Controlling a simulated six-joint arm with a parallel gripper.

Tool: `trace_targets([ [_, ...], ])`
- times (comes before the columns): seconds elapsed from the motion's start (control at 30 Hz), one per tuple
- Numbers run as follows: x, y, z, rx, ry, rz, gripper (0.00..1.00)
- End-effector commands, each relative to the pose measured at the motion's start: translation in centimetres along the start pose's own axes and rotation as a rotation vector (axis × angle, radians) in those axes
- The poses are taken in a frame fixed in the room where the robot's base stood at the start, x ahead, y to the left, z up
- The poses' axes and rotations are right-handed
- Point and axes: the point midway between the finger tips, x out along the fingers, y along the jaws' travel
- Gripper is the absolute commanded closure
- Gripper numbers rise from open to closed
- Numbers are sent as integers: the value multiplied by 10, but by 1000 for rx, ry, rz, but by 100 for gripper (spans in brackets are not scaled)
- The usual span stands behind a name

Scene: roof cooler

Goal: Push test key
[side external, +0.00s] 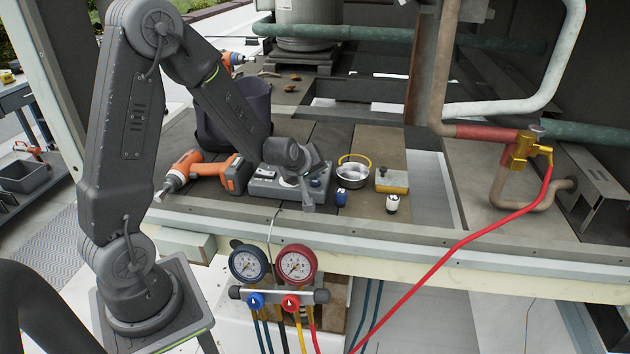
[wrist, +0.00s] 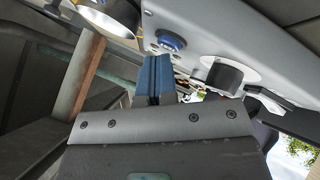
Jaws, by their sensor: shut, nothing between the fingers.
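A grey tester box (side external: 262,187) lies on the deck beside the orange drill. In the wrist view, the grey box (wrist: 215,22) fills the top right, with a blue key (wrist: 172,40) and a round white-and-black knob (wrist: 222,75) on its face. I take the blue key to be the test key. My gripper (wrist: 157,62) is shut and empty, its blue fingers together with their tips close to the blue key. I cannot tell whether they touch it. In the side view, my gripper (side external: 306,192) is over the right end of the box and hides part of it.
An orange drill (side external: 205,172) lies left of the box and a dark bucket (side external: 232,105) stands behind. Gauges (side external: 296,264) hang below the deck's front edge.

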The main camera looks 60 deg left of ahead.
Motion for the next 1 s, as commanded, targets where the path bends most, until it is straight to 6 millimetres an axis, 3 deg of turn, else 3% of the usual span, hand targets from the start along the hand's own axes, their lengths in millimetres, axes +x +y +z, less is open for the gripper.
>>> trace_targets([
  [0.67,-12,8,-8,0,0,0,100],
  [1.0,-34,24,-24,0,1,1,100],
])
